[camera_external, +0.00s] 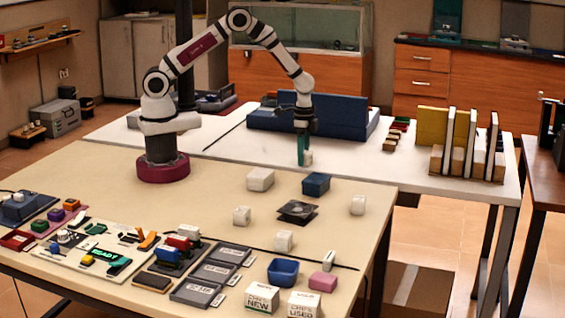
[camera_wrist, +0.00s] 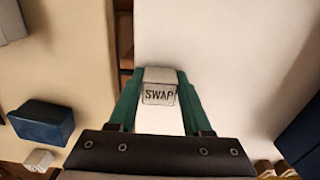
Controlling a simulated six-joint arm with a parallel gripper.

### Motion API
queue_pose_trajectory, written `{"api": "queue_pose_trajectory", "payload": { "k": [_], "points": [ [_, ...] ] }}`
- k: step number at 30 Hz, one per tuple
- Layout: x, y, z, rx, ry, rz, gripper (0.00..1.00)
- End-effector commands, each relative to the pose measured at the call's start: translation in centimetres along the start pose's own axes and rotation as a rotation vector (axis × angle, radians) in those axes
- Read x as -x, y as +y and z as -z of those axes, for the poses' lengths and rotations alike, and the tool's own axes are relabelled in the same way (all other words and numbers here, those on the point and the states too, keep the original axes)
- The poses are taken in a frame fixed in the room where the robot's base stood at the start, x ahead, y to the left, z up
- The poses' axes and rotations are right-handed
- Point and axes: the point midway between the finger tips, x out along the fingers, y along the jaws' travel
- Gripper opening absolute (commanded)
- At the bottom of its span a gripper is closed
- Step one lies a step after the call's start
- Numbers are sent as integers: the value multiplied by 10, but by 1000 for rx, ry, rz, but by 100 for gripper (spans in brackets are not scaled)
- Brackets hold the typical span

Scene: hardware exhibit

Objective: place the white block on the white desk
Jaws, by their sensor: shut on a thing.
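My gripper (camera_external: 304,158) is shut on a white block (camera_external: 308,157) between its green fingers. In the wrist view, the block (camera_wrist: 159,95) shows the word SWAP and sits between both fingertips. The white desk (camera_external: 365,165) is behind the beige table; in the wrist view, the desk (camera_wrist: 235,60) fills the middle and right. The block is over or on the desk near its edge facing the table; I cannot tell whether it touches the surface. Other white blocks (camera_external: 260,179) (camera_external: 241,215) (camera_external: 358,204) stand on the beige table.
A long dark blue case (camera_external: 350,122) stands on the desk behind my gripper. Books and wooden blocks (camera_external: 465,150) stand at the desk's right. A blue box (camera_external: 315,184) and a dark flat item (camera_external: 297,211) are on the beige table (camera_external: 120,200).

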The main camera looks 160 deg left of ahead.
Motion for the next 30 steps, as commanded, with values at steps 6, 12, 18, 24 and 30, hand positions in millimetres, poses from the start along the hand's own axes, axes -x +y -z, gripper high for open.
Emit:
{"api": "queue_pose_trajectory", "payload": {
  "k": [6,12,18,24,30],
  "points": [
    [0,0,0,0,0,0,0],
    [-2,0,0,0,1,0,71],
    [-2,0,0,0,1,0,79],
    [7,0,1,0,1,1,79],
    [62,0,1,0,5,3,79]
  ]
}}
